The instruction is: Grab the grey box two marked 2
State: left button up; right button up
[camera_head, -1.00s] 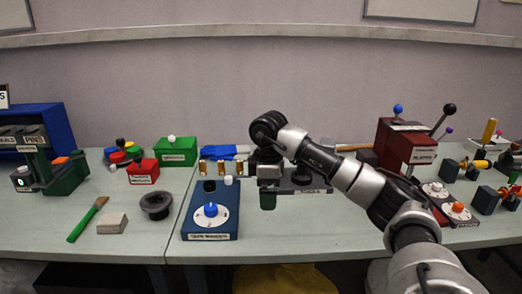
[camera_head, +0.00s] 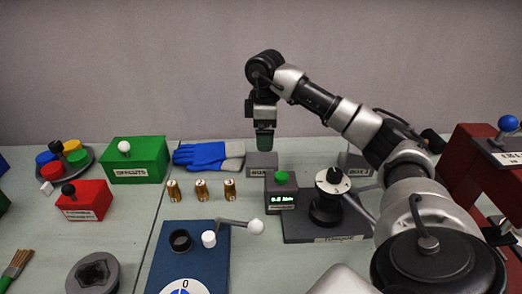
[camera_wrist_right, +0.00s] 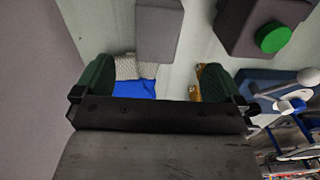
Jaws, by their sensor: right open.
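A grey box with a label that seems to end in 2 (camera_head: 354,164) stands at the back of the table, partly hidden behind my right arm and a black knob. Another small grey box (camera_head: 262,164) with a label I cannot fully read stands left of it; a grey block (camera_wrist_right: 159,30) shows at the top of the wrist view. My right gripper (camera_head: 264,142) points down just above and behind the left grey box, apart from the right one. In the wrist view its green-tipped fingers (camera_wrist_right: 158,82) are spread with nothing between them. My left gripper is out of view.
A dark box with a green button (camera_head: 281,190) and a black-knobbed torque device (camera_head: 328,200) stand in front. Brass cylinders (camera_head: 201,189), blue gloves (camera_head: 207,155) and a green box (camera_head: 136,160) are to the left. A red box (camera_head: 490,165) is at right.

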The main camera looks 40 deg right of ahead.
aim_at(262, 158)
notch_tip(262, 158, down, 4)
jog(key=shift+s+a+f, duration=0.15)
jog(key=shift+f, duration=0.1)
jog(key=shift+w+f, duration=0.15)
jog(key=shift+f, duration=0.85)
jog(key=shift+w+f, duration=0.2)
jog(key=shift+f, duration=0.8)
jog(key=shift+w+f, duration=0.15)
jog(key=shift+f, duration=0.85)
jog(key=c, duration=1.1)
jog(key=shift+r, duration=0.15)
